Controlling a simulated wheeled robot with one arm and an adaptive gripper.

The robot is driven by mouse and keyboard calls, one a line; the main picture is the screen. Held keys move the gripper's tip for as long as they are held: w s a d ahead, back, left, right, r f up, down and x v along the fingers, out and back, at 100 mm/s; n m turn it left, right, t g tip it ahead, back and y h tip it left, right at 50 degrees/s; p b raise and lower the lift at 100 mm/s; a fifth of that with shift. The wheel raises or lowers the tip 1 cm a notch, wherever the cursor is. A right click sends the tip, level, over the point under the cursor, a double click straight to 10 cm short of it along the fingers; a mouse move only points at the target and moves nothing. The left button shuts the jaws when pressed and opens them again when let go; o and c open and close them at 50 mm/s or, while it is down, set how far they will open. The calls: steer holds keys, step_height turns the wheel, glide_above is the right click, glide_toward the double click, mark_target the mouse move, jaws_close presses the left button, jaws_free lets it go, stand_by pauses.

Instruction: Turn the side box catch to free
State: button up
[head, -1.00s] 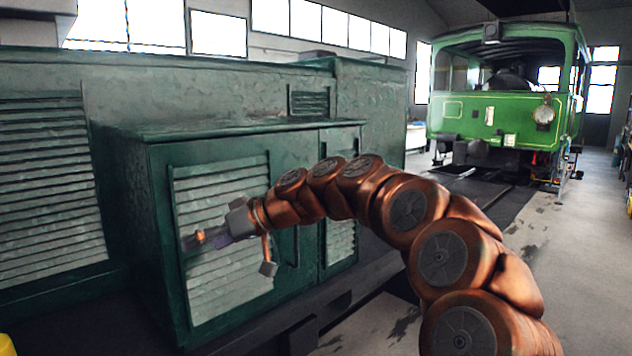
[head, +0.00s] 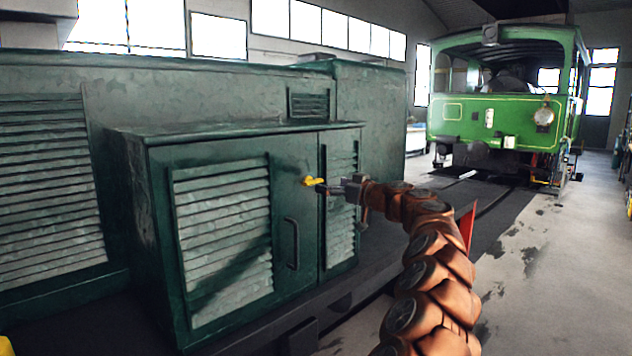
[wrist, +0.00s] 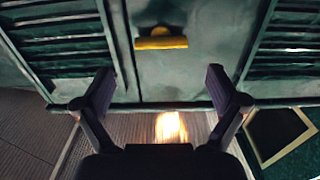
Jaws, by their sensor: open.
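The side box (head: 150,230) is a dark green metal cabinet with louvred doors on the side of the green vehicle. Its catch (head: 313,181) is a small yellow handle near the right edge of the larger door. Nothing is between the fingers.
A dark upright door handle (head: 292,243) stands below and left of the catch. The narrower louvred door (head: 341,205) is to the right. A green tram (head: 500,105) stands farther back, with open floor (head: 560,260) at right.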

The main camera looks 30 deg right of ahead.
mark_target(316, 181)
steer(key=shift+p+x, duration=1.45)
steer(key=shift+x, duration=1.9)
steer(key=shift+a, duration=0.1)
steer(key=c, duration=1.1)
